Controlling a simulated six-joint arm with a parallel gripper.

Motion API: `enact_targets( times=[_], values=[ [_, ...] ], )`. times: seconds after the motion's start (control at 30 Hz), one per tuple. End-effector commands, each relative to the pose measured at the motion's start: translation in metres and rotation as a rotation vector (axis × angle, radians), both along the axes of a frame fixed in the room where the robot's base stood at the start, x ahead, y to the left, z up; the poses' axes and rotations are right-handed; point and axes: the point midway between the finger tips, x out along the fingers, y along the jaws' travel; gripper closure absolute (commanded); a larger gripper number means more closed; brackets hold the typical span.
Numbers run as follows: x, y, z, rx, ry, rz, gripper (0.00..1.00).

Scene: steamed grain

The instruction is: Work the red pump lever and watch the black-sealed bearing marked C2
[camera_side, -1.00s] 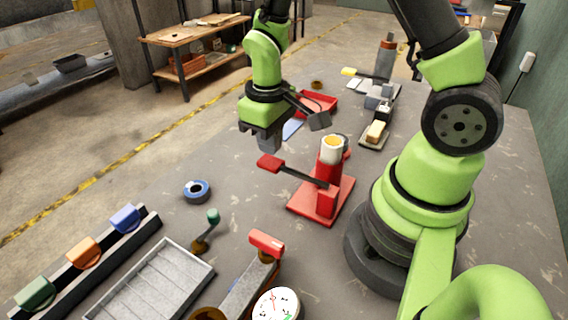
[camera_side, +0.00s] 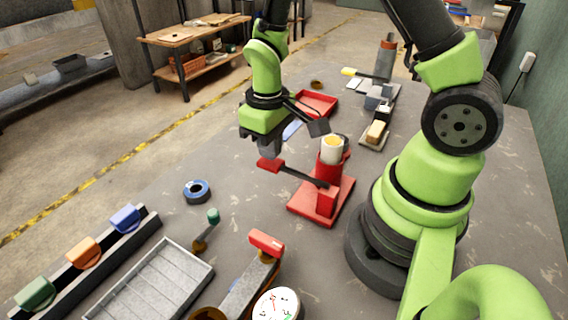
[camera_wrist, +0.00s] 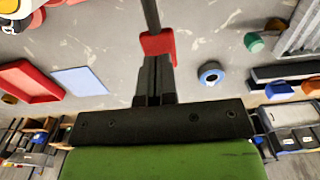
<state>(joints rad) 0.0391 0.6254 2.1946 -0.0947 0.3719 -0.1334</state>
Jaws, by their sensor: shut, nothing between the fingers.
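The red pump (camera_side: 328,190) stands on its red base plate, with a pale cup with yellow contents at its top. Its dark lever rod slopes out to the left and ends in a red handle pad (camera_side: 268,165). My gripper (camera_side: 266,154) points down, just above or against that pad; contact is unclear in the side view. In the wrist view my gripper (camera_wrist: 156,66) is shut with nothing between the fingers, its tips right by the red pad (camera_wrist: 158,44). A blue-and-dark ring (camera_side: 196,191) lies left of the pump. I cannot make out a C2 mark or a black-sealed bearing.
A dial gauge (camera_side: 276,305) and a red-handled lever device (camera_side: 266,243) stand in front. A slotted grey tray (camera_side: 150,282) and a rack with coloured pieces (camera_side: 82,252) are at lower left. A red tray (camera_side: 318,103) lies behind. The table between ring and pump is clear.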

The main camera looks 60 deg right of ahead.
Motion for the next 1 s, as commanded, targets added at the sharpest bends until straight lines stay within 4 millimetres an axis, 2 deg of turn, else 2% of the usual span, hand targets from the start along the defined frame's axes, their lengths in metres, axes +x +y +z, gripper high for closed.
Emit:
enact_targets(
  times=[0.77,1.0],
  values=[
    [-0.001,0.000,-0.040,0.000,0.002,-0.002,1.00],
    [0.001,0.000,-0.026,0.000,-0.004,0.000,1.00]
  ],
)
